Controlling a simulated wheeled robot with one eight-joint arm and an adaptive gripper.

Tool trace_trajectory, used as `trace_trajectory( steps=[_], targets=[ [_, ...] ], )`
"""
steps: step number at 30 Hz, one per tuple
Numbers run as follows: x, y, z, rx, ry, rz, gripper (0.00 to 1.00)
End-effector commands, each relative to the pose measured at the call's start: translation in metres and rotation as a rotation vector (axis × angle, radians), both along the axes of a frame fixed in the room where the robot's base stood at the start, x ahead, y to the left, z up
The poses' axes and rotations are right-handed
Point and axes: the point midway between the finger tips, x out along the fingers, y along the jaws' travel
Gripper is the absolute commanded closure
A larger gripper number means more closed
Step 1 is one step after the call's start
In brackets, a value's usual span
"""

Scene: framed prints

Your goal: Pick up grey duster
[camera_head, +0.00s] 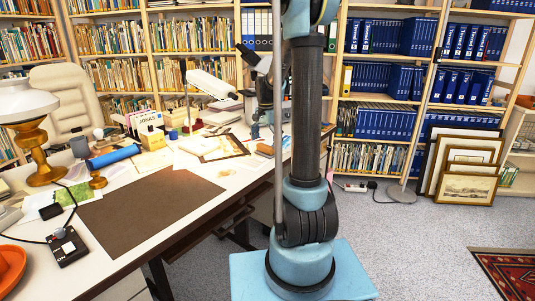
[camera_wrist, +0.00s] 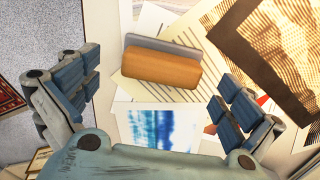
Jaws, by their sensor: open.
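The grey duster shows in the wrist view as a block with an orange-brown wooden back (camera_wrist: 161,68) and a grey strip (camera_wrist: 165,45) along its far side. It lies slightly tilted in the picture, on papers. My gripper (camera_wrist: 157,85) is open, its blue-grey fingers spread wide to the left and right of the duster, with nothing between them touching it.
A white desk (camera_head: 160,182) carries a dark brown mat (camera_head: 150,210), a lamp (camera_head: 38,135), a blue cylinder (camera_head: 113,156) and papers. Around the duster lie a blue-and-white print (camera_wrist: 164,130) and a brown patterned sheet (camera_wrist: 270,50).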

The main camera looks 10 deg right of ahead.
Motion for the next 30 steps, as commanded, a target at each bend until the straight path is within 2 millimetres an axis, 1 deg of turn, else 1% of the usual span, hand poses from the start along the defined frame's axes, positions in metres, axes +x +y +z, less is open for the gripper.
trace_trajectory(
  steps=[3,7,10,17,24,30],
  targets=[
    [-0.001,0.002,-0.016,0.0,0.0,0.0,0.0],
    [-0.001,0.002,-0.028,0.0,0.0,0.0,0.0],
    [-0.002,0.002,-0.033,0.0,0.0,0.0,0.0],
    [-0.002,0.002,-0.034,0.0,0.0,0.001,0.0],
    [-0.002,0.003,-0.033,0.0,0.0,0.001,0.5],
    [-0.002,0.003,-0.034,0.0,0.0,0.002,0.5]
  ],
)
